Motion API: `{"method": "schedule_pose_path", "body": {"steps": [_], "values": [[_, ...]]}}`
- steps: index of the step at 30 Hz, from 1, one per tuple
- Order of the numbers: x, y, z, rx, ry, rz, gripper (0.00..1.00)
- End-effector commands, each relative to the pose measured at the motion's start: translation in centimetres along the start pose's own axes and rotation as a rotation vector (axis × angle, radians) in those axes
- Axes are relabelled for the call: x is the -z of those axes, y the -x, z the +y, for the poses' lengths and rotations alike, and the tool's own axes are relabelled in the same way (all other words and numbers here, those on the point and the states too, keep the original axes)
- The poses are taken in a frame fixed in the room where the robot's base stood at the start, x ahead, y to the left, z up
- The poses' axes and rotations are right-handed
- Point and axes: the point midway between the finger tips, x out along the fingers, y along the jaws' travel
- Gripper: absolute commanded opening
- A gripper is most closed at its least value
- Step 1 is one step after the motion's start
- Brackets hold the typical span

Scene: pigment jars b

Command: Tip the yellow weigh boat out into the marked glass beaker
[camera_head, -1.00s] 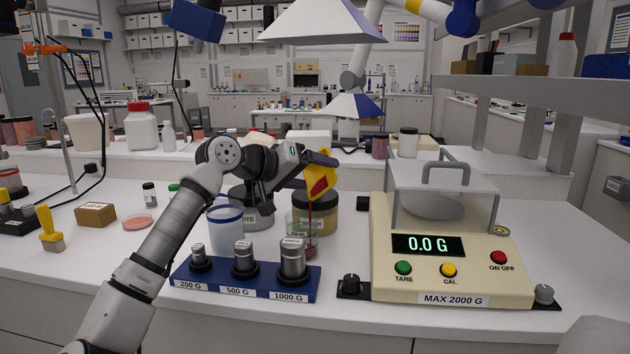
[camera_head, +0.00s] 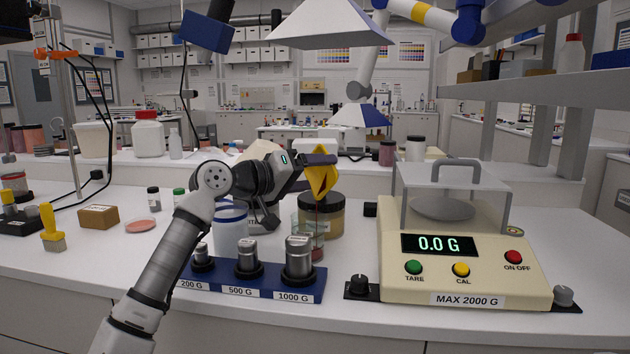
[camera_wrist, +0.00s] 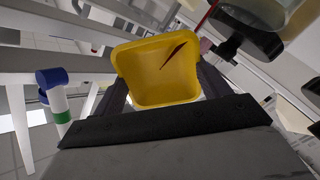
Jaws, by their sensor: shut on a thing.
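My gripper (camera_head: 322,160) is shut on the yellow weigh boat (camera_head: 323,178) and holds it steeply tipped above the glass beaker (camera_head: 304,228). A thin red stream (camera_head: 316,207) runs down from the boat toward the beaker. Red material (camera_head: 317,254) shows low in the beaker, which is partly hidden by the weights in front. In the wrist view the boat (camera_wrist: 150,85) sits between my fingers, mostly bare inside. A small dark red streak (camera_wrist: 173,55) remains near its far side, and the red stream (camera_wrist: 208,17) shows beyond. The beaker's mark is too small to read.
A blue rack (camera_head: 262,288) with metal weights stands in front of the beaker. An amber jar (camera_head: 327,222) is close behind it, and a white jar with a blue rim (camera_head: 230,235) is to the left. The balance (camera_head: 460,265) reading 0.0 G stands at right.

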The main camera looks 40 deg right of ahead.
Motion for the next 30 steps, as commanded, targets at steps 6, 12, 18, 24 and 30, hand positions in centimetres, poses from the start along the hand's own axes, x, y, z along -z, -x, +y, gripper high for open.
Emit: {"method": "schedule_pose_path", "body": {"steps": [6,12,18,24,30], "values": [[-0.2,0.3,-0.2,-0.039,0.000,0.039,0.54],[-0.3,0.6,-0.3,-0.075,0.000,0.073,0.54],[-0.4,0.8,-0.3,-0.109,0.000,0.106,0.54],[-0.5,1.1,-0.4,-0.141,-0.001,0.139,0.54],[-0.4,1.3,-0.4,-0.164,-0.001,0.164,0.54]]}}
